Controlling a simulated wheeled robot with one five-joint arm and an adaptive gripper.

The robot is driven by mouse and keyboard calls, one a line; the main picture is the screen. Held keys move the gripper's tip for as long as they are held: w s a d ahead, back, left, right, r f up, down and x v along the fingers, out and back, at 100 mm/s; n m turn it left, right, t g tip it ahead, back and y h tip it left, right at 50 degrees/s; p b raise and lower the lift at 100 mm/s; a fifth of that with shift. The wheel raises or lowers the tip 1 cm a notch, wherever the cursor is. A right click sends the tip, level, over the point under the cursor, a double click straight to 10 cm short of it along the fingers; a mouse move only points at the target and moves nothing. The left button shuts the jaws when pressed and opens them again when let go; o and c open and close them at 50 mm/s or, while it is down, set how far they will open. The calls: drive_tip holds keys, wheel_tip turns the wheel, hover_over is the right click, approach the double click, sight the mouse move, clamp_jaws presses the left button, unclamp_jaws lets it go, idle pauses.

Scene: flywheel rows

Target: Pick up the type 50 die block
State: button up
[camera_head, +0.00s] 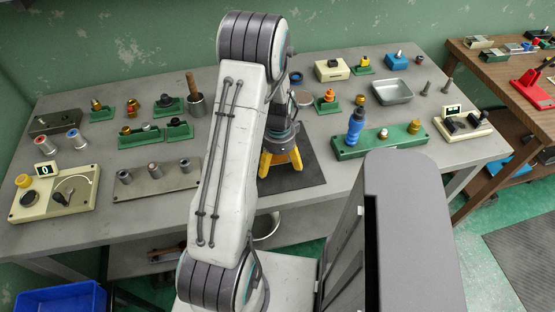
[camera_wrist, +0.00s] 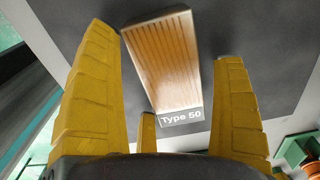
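The type 50 die block (camera_wrist: 163,60) shows in the wrist view as a long orange-brown ribbed block with light edges and a "Type 50" label at its near end. It lies on a dark mat (camera_wrist: 262,40) and is slightly tilted in the picture. My gripper (camera_head: 280,168) is over the same dark mat (camera_head: 310,180) in the head view, pointing down. Its yellow fingers are open, on the left and right of the block in the wrist view, with a shorter finger near the label. I cannot tell whether any finger touches it. In the head view the block is hidden behind my gripper.
A tray with several grey cylinders (camera_head: 155,180) lies left of the mat. A beige control box (camera_head: 55,192) is at the front left. A metal dish (camera_head: 392,92) is at the back right.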

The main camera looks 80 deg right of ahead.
drive_tip(key=c, duration=1.1)
drive_tip(key=shift+d+r, duration=0.1)
